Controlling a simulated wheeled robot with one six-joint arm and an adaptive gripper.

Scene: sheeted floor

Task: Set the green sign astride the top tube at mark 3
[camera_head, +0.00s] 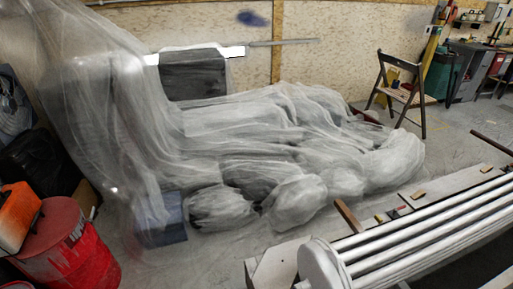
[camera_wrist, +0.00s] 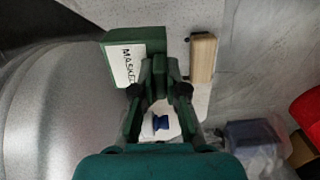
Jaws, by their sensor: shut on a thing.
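My gripper (camera_wrist: 160,68) shows in the wrist view with its dark green fingers closed together. It is shut on the green sign (camera_wrist: 117,41), a block with a white face lettered in black, which reaches out to the left of the fingertips. The fingers hide part of the lettering and the sign's near right part. In the head view, white parallel tubes (camera_head: 430,229) run from the lower middle to the right edge. I cannot tell whether the top tube is among them, and no mark 3 is readable. My gripper and the sign do not show in the head view.
A pale wooden block (camera_wrist: 203,58) lies right of the fingertips, and a blue knob (camera_wrist: 161,123) shows between the fingers. In the head view, a sheeted heap (camera_head: 290,130) fills the middle.

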